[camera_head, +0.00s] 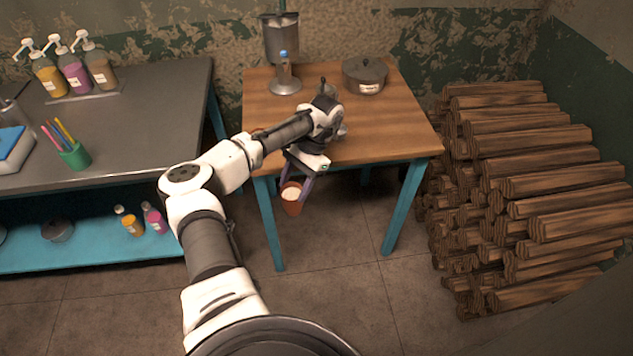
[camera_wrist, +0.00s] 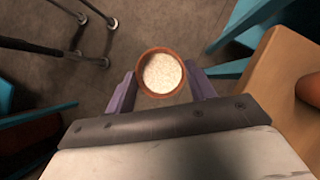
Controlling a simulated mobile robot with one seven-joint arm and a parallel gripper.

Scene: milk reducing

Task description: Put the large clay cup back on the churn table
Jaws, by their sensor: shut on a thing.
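The clay cup (camera_head: 291,206) is reddish brown and holds something white. My gripper (camera_head: 296,187) is shut on it, and the cup hangs upright in the air off the front edge of the wooden churn table (camera_head: 400,125), at or below tabletop height. In the wrist view the cup (camera_wrist: 146,88) sits between the two purple fingers of my gripper (camera_wrist: 163,90), above the floor. The table's edge (camera_wrist: 272,85) is to its right there. My arm hides part of the tabletop.
A metal churn (camera_head: 281,45) and a lidded pot (camera_head: 364,76) stand at the table's back. A brown round thing (camera_wrist: 309,88), cut off by the frame, is on the table. A log pile (camera_head: 530,190) is at right, a grey bench (camera_head: 150,120) at left. The table's right front is clear.

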